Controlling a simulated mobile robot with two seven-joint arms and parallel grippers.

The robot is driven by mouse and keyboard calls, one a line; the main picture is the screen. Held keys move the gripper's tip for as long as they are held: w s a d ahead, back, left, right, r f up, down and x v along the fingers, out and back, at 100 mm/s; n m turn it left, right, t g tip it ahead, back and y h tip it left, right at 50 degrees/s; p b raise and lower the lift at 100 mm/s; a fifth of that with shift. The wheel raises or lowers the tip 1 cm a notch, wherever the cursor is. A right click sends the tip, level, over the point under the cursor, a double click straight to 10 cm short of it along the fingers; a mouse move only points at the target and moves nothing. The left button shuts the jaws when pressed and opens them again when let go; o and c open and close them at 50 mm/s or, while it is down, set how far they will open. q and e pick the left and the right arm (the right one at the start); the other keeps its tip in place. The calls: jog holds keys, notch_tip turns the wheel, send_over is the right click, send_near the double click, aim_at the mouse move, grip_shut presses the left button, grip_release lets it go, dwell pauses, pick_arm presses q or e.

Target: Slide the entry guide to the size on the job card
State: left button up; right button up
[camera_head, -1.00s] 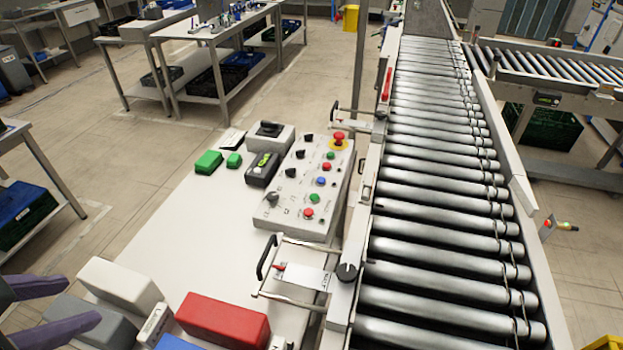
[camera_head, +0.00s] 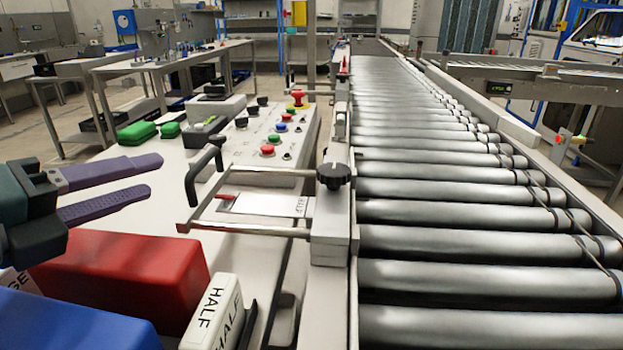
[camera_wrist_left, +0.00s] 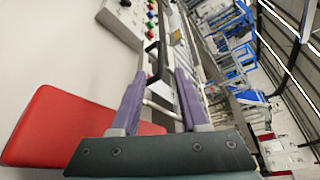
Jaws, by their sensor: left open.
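The entry guide is a metal rod frame (camera_head: 215,229) with a black handle (camera_head: 190,180), beside the roller conveyor. A white plate on it (camera_head: 262,205) reads HALF at its right end, and a red pointer (camera_head: 226,197) lies near its left end. A black knob (camera_head: 333,173) sits on the rail. My left gripper (camera_head: 155,176) is open and empty, its purple fingers pointing at the handle from the left, apart from it. In the left wrist view the handle (camera_wrist_left: 152,50) shows ahead, near the open fingers (camera_wrist_left: 160,76). My right gripper is out of view.
A red block (camera_head: 125,280), a blue block (camera_head: 70,325) and a white tent card reading HALF (camera_head: 212,312) stand in front. A button panel (camera_head: 262,140) and green blocks (camera_head: 137,131) lie behind. Conveyor rollers (camera_head: 440,215) fill the right.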

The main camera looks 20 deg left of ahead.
aim_at(202, 160)
pick_arm(q)
jog(key=x, duration=1)
jog(key=shift+d+b, duration=0.2)
jog(key=shift+b, duration=0.1)
grip_shut()
dwell(1.2)
